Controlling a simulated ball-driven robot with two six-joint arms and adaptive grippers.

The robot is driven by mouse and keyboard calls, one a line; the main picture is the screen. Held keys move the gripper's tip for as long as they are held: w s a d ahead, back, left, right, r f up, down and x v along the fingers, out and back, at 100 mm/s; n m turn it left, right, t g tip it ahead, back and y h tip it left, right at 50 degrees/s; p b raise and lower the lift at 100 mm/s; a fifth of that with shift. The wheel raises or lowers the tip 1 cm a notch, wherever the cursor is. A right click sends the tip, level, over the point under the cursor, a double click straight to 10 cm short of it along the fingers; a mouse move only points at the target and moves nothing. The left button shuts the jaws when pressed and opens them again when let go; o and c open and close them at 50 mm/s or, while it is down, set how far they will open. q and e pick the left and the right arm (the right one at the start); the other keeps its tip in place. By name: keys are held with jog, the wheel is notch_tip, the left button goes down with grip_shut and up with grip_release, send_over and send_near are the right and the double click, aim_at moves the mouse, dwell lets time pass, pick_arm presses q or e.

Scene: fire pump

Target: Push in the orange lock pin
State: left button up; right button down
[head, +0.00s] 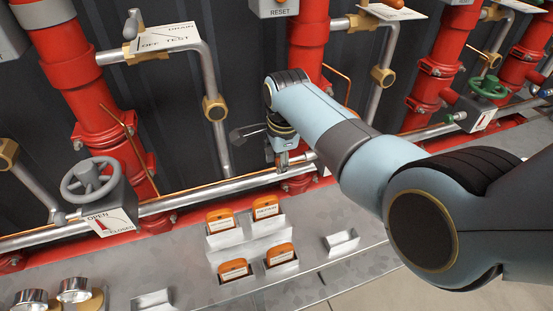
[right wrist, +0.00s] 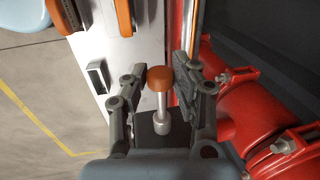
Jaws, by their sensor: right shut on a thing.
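The orange lock pin (right wrist: 160,80) has a round orange head on a silver shaft with a thicker metal end. It shows in the right wrist view between the two fingers of my right gripper (right wrist: 161,88). The gripper is shut on it, though finger contact is hard to see. In the head view my right gripper (head: 282,158) points down in front of the horizontal silver pipe (head: 230,184), beside a red vertical pipe. The pin is not clear there, and its hole cannot be made out. My left gripper is out of view.
Several orange tags (head: 267,207) stand in metal holders on the grey ledge (head: 190,275), with an empty holder (head: 341,242) to the right. A grey handwheel (head: 90,182) is at left. Red pipes (right wrist: 275,130) are close to the gripper's right in the wrist view.

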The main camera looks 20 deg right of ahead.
aim_at(291, 159)
jog(key=d, duration=0.3)
jog(key=shift+p, duration=0.35)
jog(key=c, duration=1.2)
grip_release()
jog(key=shift+o, duration=0.9)
jog(key=shift+d, duration=0.1)
jog(key=shift+w, duration=0.1)
jog(key=shift+r, duration=0.25)
notch_tip(291, 159, up, 11)
jog(key=s, duration=0.2)
jog(key=shift+s, duration=0.2)
